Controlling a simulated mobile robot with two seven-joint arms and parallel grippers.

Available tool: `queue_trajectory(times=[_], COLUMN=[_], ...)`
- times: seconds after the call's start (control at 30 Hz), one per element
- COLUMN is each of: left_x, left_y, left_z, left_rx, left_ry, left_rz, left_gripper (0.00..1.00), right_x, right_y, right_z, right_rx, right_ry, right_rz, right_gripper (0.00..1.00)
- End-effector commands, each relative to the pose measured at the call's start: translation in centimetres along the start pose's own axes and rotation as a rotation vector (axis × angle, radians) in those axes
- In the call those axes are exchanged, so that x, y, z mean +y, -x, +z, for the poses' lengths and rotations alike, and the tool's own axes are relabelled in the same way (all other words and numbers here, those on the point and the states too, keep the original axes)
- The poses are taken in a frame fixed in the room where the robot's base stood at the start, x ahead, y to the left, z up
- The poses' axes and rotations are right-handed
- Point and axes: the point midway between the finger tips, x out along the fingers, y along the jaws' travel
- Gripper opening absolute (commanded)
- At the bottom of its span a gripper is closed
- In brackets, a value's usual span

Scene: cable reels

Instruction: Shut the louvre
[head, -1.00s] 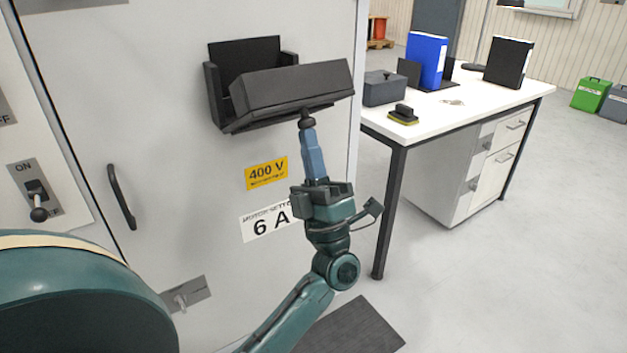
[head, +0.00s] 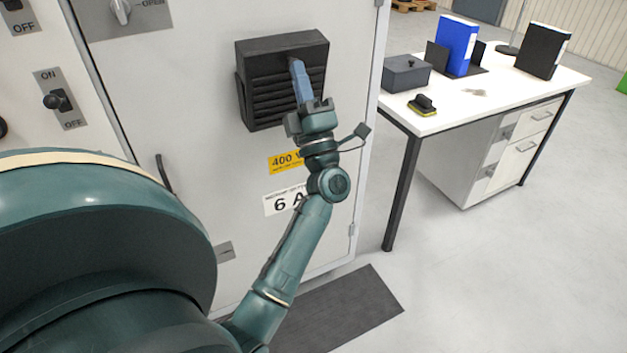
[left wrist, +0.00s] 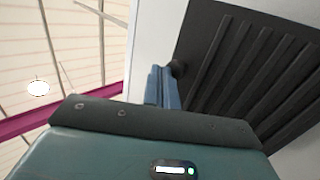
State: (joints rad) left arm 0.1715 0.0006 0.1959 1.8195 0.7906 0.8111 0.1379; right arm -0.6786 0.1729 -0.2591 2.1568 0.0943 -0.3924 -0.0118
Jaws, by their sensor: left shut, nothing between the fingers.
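The black louvre (head: 262,98) is on the grey cabinet door. Its slatted front now stands upright, close against its housing, with no clear gap showing. My left gripper (head: 297,64) is shut and empty, with its blue fingers up against the front of the louvre near its upper middle. In the left wrist view the slatted louvre panel (left wrist: 245,75) fills the right side. The blue fingers (left wrist: 165,80) are beside a small dark knob (left wrist: 179,69) at the panel's edge. The fingers hide part of the front. My right gripper is not in view.
The cabinet door carries a yellow 400 V label (head: 283,162) below the louvre. An ON/OFF switch (head: 58,100) is at left. A white desk (head: 450,118) with binders, a grey box (head: 406,72) and a brush (head: 422,105) stands at right. Open floor lies in front.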

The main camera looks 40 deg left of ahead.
Motion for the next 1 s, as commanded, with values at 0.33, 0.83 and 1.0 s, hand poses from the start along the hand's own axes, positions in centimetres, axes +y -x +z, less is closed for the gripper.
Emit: queue_trajectory(times=[0.33,0.83,1.0], left_x=[-0.7,-1.3,-1.2], left_y=[-3.2,-3.7,-3.8], left_z=[-0.2,-0.2,-0.2], left_rx=[0.001,0.0,0.001], left_ry=[0.006,0.008,0.008], left_rz=[-0.088,-0.136,-0.135], left_gripper=[0.0,0.0,0.0], right_x=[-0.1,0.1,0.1], right_y=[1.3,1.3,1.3], right_z=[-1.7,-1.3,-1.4], right_rx=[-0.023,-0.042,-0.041], right_ry=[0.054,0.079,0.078], right_rz=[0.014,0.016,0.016], right_gripper=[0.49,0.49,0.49])
